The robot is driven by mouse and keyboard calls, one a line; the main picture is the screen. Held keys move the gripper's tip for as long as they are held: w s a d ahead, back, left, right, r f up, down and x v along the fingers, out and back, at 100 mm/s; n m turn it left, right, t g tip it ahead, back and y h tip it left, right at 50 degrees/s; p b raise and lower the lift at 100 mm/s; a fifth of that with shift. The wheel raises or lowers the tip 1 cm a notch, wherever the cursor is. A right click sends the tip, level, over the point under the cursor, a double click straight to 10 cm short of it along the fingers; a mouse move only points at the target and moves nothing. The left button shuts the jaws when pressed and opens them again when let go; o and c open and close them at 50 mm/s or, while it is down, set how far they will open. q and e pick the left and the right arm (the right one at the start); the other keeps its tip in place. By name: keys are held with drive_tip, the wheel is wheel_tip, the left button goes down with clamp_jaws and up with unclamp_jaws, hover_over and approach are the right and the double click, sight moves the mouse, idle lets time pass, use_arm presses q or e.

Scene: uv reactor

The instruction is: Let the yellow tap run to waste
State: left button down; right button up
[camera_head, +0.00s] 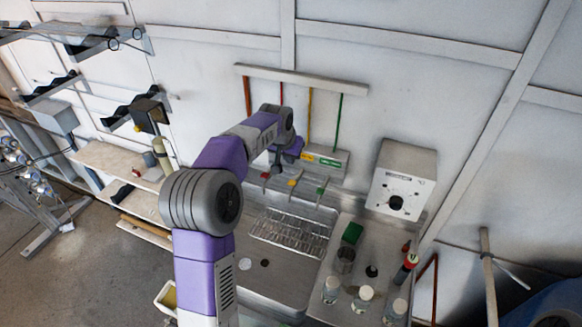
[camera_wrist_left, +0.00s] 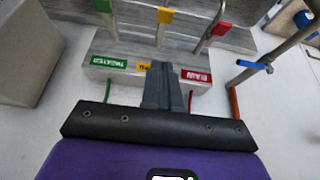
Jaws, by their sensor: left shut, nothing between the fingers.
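The yellow tap (camera_head: 292,182) stands between the red tap (camera_head: 265,176) and the green tap (camera_head: 320,190) above the sink (camera_head: 250,278). In the left wrist view the yellow tap handle (camera_wrist_left: 164,15) lies beyond my fingertips, with the red handle (camera_wrist_left: 219,28) to its right and the green handle (camera_wrist_left: 103,5) to its left. My left gripper (camera_wrist_left: 162,66) is shut and empty, in front of the label block and partly covering the yellow label (camera_wrist_left: 145,68). It appears apart from the yellow handle. My right gripper is not in view.
A wire rack (camera_head: 290,232) lies across the sink. Right of it, a steel worktop holds a green block (camera_head: 352,233), bottles (camera_head: 362,298) and a metal cup (camera_head: 345,260). A grey box with a dial (camera_head: 402,178) is on the wall. Coloured pipes rise behind the taps.

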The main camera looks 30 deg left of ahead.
use_arm(q)
drive_tip(key=shift+w+r+v, duration=0.1)
drive_tip(key=shift+w+v, duration=0.15)
drive_tip(key=shift+v, duration=0.8)
drive_tip(key=shift+w+r+v, duration=0.1)
drive_tip(key=shift+w+v, duration=0.1)
drive_tip(key=shift+v, duration=0.9)
drive_tip(key=shift+a, duration=0.1)
